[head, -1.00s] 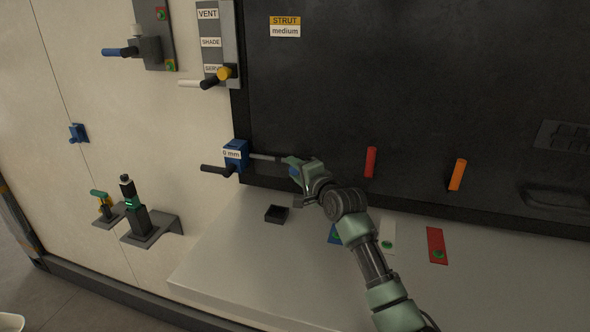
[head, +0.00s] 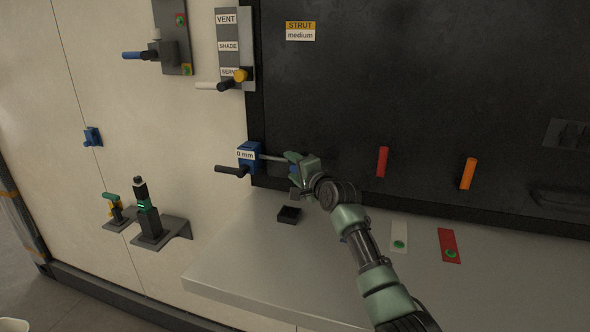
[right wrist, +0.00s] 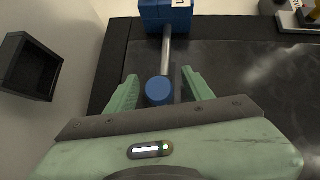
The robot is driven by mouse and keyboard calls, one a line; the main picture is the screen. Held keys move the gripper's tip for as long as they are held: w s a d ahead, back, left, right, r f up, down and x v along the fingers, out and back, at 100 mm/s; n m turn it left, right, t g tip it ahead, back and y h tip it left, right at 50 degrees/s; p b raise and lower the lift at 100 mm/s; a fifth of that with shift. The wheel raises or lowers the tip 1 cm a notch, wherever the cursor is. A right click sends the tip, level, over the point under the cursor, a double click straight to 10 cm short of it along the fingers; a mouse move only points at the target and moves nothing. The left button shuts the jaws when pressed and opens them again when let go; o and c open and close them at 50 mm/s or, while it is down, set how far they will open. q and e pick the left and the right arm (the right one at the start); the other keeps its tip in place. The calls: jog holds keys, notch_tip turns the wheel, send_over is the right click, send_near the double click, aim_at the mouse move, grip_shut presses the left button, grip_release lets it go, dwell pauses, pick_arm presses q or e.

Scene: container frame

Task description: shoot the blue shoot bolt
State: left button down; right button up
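The blue shoot bolt (head: 249,157) is a blue block labelled "0 mm" on the pale wall, at the dark panel's left edge. A black handle (head: 231,170) sticks out to its left. A metal rod (head: 273,158) runs right from the block towards my right gripper (head: 292,162). In the right wrist view, the rod ends in a round blue knob (right wrist: 159,90), which shows between the fingers of my right gripper (right wrist: 160,92). The fingers are apart, with gaps beside the knob. The head view hides the knob behind the gripper. My left gripper is not in view.
A pale ledge (head: 245,270) lies below, with a small black open box (head: 289,215) under the gripper. A white tag (head: 399,238) and a red tag (head: 449,246) lie right of my arm. A lever panel (head: 234,48) is above the bolt.

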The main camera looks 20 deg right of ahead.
aim_at(295, 169)
jog(key=shift+a, duration=0.1)
jog(key=shift+s+d+b, duration=0.3)
jog(key=shift+s, duration=0.4)
jog(key=b+v, duration=0.2)
jog(key=v, duration=0.3)
jog(key=shift+s+a, duration=0.15)
jog(key=shift+s, duration=0.15)
jog(key=shift+s+r, duration=0.2)
jog(key=shift+s, duration=0.2)
jog(key=shift+f, duration=0.1)
